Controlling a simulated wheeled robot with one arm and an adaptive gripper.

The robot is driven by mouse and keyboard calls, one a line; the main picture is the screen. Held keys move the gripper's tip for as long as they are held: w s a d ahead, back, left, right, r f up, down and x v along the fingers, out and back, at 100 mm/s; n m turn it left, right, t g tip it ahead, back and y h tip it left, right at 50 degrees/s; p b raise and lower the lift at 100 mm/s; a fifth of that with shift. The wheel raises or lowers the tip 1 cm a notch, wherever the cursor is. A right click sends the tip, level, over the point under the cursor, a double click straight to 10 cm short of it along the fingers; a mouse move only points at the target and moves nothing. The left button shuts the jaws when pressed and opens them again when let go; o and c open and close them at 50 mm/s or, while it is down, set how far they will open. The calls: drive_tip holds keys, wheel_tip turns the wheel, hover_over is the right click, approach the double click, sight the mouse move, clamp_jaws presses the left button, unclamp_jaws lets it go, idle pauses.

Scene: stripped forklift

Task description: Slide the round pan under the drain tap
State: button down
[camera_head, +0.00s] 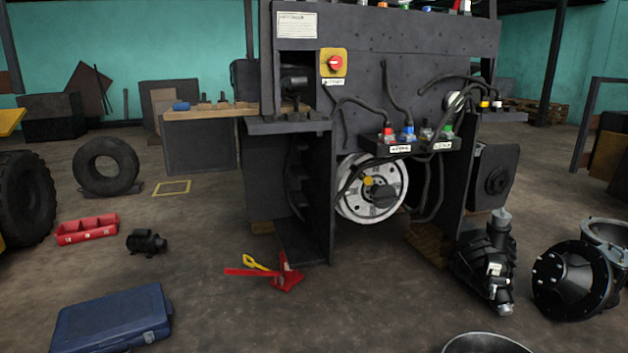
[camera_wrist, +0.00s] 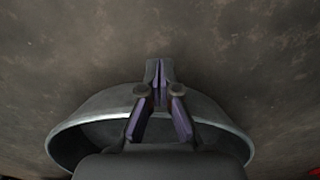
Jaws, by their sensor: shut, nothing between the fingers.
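The round grey metal pan (camera_head: 485,344) is cut off by the bottom edge of the head view, right of centre on the floor. In the wrist view its outer wall and rim (camera_wrist: 85,118) curve behind my gripper. My gripper does not show in the head view. I cannot pick out the drain tap with certainty. The forklift's dark body (camera_head: 420,75) stands beyond the pan, with a pale wheel hub (camera_head: 372,188) below it.
A red jack (camera_head: 287,277) lies left of centre, with a blue case (camera_head: 113,318) at front left. The floor between jack and pan is clear.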

drive_tip(key=shift+s, duration=0.15)
idle(0.3)
drive_tip(key=shift+s+a+r+p, duration=0.1)
drive_tip(key=shift+s+a+p, duration=0.25)
drive_tip(key=shift+s+p, duration=0.55)
drive_tip(key=shift+p, duration=0.3)
wheel_tip(320, 180, up, 10)
drive_tip(key=p, duration=1)
